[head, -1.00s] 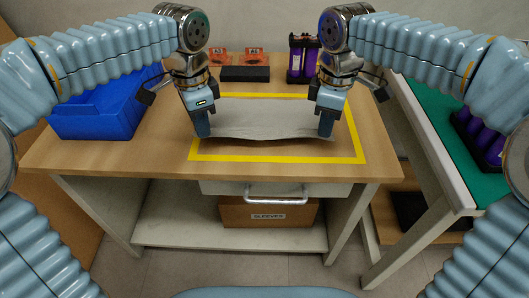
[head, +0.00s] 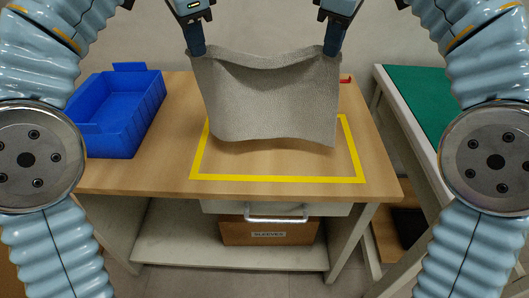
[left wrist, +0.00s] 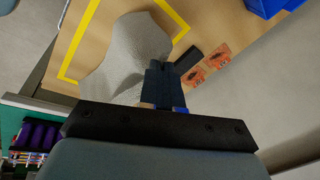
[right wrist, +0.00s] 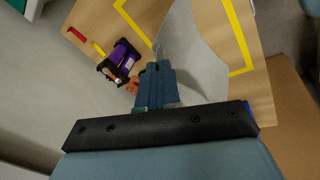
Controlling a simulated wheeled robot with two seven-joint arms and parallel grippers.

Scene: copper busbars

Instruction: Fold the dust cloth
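The grey dust cloth (head: 272,98) hangs in the air above the table, spread between my two grippers. Its top edge sags slightly and its lower edge hangs over the yellow-taped area. My left gripper (head: 196,50) is shut on its upper left corner. My right gripper (head: 333,50) is shut on its upper right corner. The cloth also shows beyond the fingers in the left wrist view (left wrist: 125,55) and in the right wrist view (right wrist: 190,50).
A yellow tape rectangle (head: 275,179) marks the wooden table (head: 370,165). A blue bin (head: 118,115) stands at the table's left. A purple-and-black rack (right wrist: 120,62) stands near the back. A green-topped table (head: 415,95) is at right.

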